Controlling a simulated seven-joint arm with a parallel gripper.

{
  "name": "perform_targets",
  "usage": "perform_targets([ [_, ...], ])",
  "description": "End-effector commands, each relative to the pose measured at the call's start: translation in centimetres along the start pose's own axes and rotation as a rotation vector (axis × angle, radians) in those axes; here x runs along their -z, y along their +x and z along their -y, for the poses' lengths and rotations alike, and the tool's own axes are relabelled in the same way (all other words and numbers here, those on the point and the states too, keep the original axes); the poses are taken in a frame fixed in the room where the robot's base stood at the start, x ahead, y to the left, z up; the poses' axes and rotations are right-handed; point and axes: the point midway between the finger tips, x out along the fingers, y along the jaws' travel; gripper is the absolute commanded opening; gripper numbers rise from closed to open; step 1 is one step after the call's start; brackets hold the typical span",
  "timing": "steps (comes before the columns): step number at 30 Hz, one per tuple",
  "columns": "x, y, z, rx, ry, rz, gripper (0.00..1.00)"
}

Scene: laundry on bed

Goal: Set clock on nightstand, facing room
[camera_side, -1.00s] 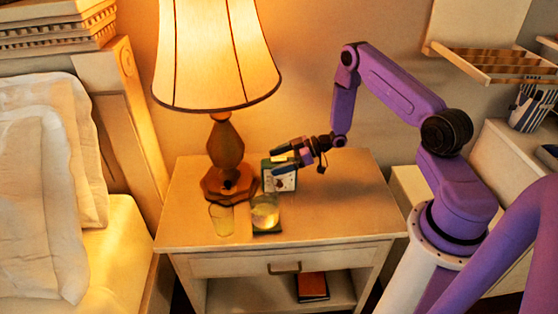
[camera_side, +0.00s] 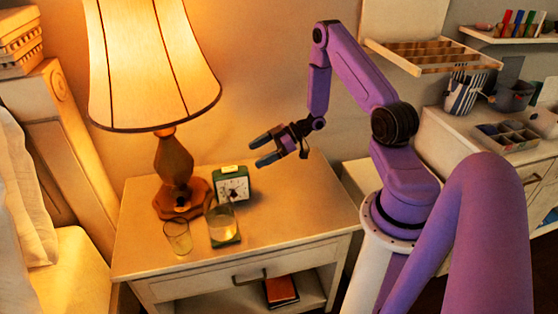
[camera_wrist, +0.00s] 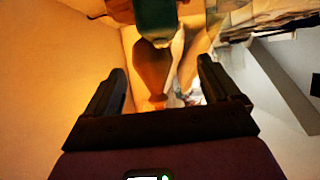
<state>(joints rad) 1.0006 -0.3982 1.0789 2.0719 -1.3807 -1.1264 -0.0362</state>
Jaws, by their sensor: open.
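The clock (camera_side: 232,186) is a small green box with a white dial and dark hands. It stands upright on the nightstand (camera_side: 300,215), close to the lamp base, its dial towards the nightstand's front and the side camera. My gripper (camera_side: 264,149) is open and empty, above and to the right of the clock, with a visible gap between them. In the wrist view, both fingers are spread apart with nothing between them. A dark green shape (camera_wrist: 155,18) at the top there looks like the clock, partly cut off.
A lit lamp (camera_side: 173,160) stands left of the clock. Two glasses (camera_side: 178,237) (camera_side: 223,224) stand in front of it, one on a greenish base. The nightstand's right half is clear. A book (camera_side: 281,290) lies on the lower shelf. A wall shelf (camera_side: 430,55) hangs behind my arm.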

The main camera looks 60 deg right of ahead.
Motion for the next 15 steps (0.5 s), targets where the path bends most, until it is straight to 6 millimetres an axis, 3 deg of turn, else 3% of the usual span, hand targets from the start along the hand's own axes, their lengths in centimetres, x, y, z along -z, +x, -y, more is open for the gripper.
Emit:
perform_targets([
  [8,6.6,5.1,1.5,-0.039,-0.192,0.328,0.89],
  [11,9.5,6.1,3.5,-0.069,-0.241,0.434,0.89],
  [15,13.2,6.2,7.6,-0.104,-0.28,0.558,0.89],
])
